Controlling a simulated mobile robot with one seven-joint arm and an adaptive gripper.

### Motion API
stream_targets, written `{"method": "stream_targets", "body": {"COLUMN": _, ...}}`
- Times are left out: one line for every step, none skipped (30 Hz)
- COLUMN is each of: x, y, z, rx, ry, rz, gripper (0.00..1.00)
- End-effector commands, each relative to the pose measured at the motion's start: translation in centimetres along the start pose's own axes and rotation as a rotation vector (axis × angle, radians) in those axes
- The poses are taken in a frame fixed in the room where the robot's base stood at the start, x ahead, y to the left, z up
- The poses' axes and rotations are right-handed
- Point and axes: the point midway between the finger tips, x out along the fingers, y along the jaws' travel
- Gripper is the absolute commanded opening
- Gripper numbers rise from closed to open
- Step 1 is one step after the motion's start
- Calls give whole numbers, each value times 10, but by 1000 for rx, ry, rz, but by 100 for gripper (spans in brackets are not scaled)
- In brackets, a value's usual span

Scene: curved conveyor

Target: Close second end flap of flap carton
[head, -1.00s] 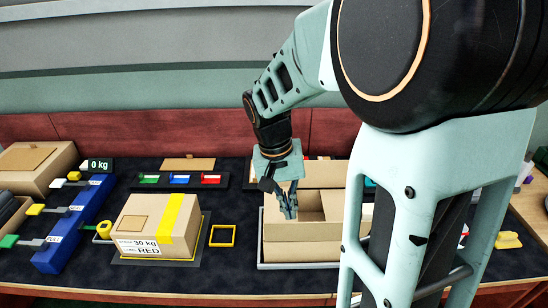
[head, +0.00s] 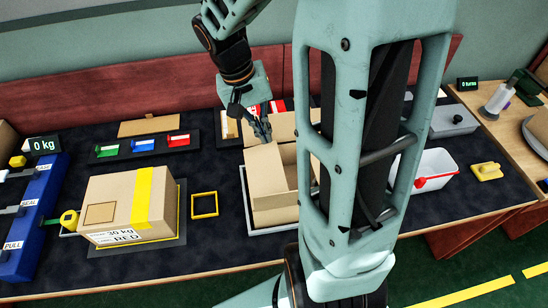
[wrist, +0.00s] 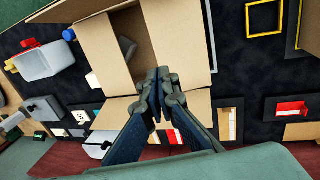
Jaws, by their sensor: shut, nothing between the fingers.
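The open flap carton (head: 272,208) stands in a light tray (head: 247,212) right of the middle of the table. In the wrist view the carton (wrist: 185,60) shows its flaps and a dark opening between them. One end flap (wrist: 115,112) stands out near the fingers. My gripper (head: 264,138) is shut and empty at the carton's far edge; it also shows in the wrist view (wrist: 158,78), its fingertips over the carton's rim. Whether the fingers touch a flap I cannot tell. My arm hides the carton's right side in the head view.
A taped carton (head: 130,205) marked 30 kg sits to the left, with a yellow square frame (head: 204,205) beside it. Small coloured bins (head: 143,145) stand behind. A white and red container (head: 432,170) and a yellow object (head: 487,171) are to the right.

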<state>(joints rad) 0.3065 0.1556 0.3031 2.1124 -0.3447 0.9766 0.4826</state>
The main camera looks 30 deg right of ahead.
Motion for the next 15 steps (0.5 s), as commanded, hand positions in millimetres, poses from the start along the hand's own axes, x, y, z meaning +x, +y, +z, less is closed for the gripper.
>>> {"method": "stream_targets", "body": {"x": 9, "y": 0, "z": 2, "rx": -1, "ry": -6, "rz": 0, "gripper": 0}}
{"method": "stream_targets", "body": {"x": 15, "y": 0, "z": 2, "rx": -1, "ry": -7, "rz": 0, "gripper": 0}}
{"method": "stream_targets", "body": {"x": 23, "y": 0, "z": 2, "rx": 0, "ry": -7, "rz": 0, "gripper": 0}}
{"method": "stream_targets", "body": {"x": 30, "y": 0, "z": 2, "rx": 0, "ry": -7, "rz": 0, "gripper": 0}}
{"method": "stream_targets", "body": {"x": 36, "y": 0, "z": 2, "rx": -1, "ry": -8, "rz": 0, "gripper": 0}}
{"method": "stream_targets", "body": {"x": 46, "y": 0, "z": 2, "rx": -2, "ry": -8, "rz": -1, "gripper": 0}}
{"method": "stream_targets", "body": {"x": 52, "y": 0, "z": 2, "rx": -1, "ry": -7, "rz": 0, "gripper": 0}}
{"method": "stream_targets", "body": {"x": 59, "y": 0, "z": 2, "rx": -1, "ry": -8, "rz": -1, "gripper": 0}}
{"method": "stream_targets", "body": {"x": 68, "y": 0, "z": 2, "rx": -2, "ry": -8, "rz": -1, "gripper": 0}}
{"method": "stream_targets", "body": {"x": 74, "y": 0, "z": 2, "rx": 0, "ry": -8, "rz": -1, "gripper": 0}}
{"method": "stream_targets", "body": {"x": 80, "y": 0, "z": 2, "rx": -2, "ry": -7, "rz": -1, "gripper": 0}}
{"method": "stream_targets", "body": {"x": 88, "y": 0, "z": 2, "rx": 0, "ry": -7, "rz": -1, "gripper": 0}}
{"method": "stream_targets", "body": {"x": 93, "y": 0, "z": 2, "rx": -1, "ry": -6, "rz": -2, "gripper": 0}}
{"method": "stream_targets", "body": {"x": 98, "y": 0, "z": 2, "rx": -1, "ry": -7, "rz": -1, "gripper": 0}}
{"method": "stream_targets", "body": {"x": 104, "y": 0, "z": 2, "rx": -1, "ry": -6, "rz": -1, "gripper": 0}}
